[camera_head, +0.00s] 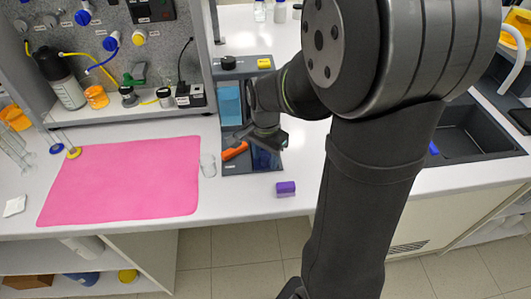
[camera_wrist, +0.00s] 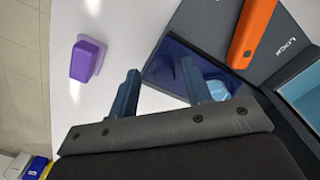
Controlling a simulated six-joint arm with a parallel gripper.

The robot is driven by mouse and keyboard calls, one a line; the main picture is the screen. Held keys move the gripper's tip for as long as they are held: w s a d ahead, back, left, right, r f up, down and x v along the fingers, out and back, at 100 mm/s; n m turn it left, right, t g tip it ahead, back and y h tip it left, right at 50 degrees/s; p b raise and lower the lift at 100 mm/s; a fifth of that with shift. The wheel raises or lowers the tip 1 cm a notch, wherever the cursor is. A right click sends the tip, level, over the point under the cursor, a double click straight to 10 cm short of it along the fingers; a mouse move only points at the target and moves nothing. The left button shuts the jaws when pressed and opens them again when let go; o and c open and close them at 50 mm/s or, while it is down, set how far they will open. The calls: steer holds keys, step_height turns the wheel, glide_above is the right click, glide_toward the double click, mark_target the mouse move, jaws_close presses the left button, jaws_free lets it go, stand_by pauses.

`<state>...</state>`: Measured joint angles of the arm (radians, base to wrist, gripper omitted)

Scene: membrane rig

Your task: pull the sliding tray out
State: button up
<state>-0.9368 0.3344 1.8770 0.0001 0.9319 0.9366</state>
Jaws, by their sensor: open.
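The grey bench device (camera_head: 242,72) stands behind and around my gripper, with a light blue panel on its upper part. At its front is a dark blue see-through part (camera_head: 264,160), which looks like the sliding tray; it also shows in the wrist view (camera_wrist: 162,72), with a round shape inside. An orange lever (camera_head: 234,151) lies beside it and shows in the wrist view (camera_wrist: 252,32) next to printed lettering. My gripper (camera_head: 270,143) is open and above the device's front. In the wrist view its fingers (camera_wrist: 161,68) straddle the tray's edge region; contact cannot be told.
A small purple block (camera_head: 286,188) lies on the bench in front of the device. A glass beaker (camera_head: 208,165) and a pink mat (camera_head: 125,182) are to the left. A dark sink (camera_head: 470,135) is at the right. The bench's front edge is close.

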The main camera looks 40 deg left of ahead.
step_height(320, 180, up, 18)
steer(key=shift+f, duration=0.25)
steer(key=shift+f, duration=0.1)
stand_by(0.5)
step_height(320, 180, down, 17)
steer(key=shift+r, duration=0.1)
steer(key=shift+w+a+f, duration=0.1)
steer(key=shift+f, duration=0.2)
steer(key=shift+w+a, duration=0.25)
steer(key=shift+r, duration=0.1)
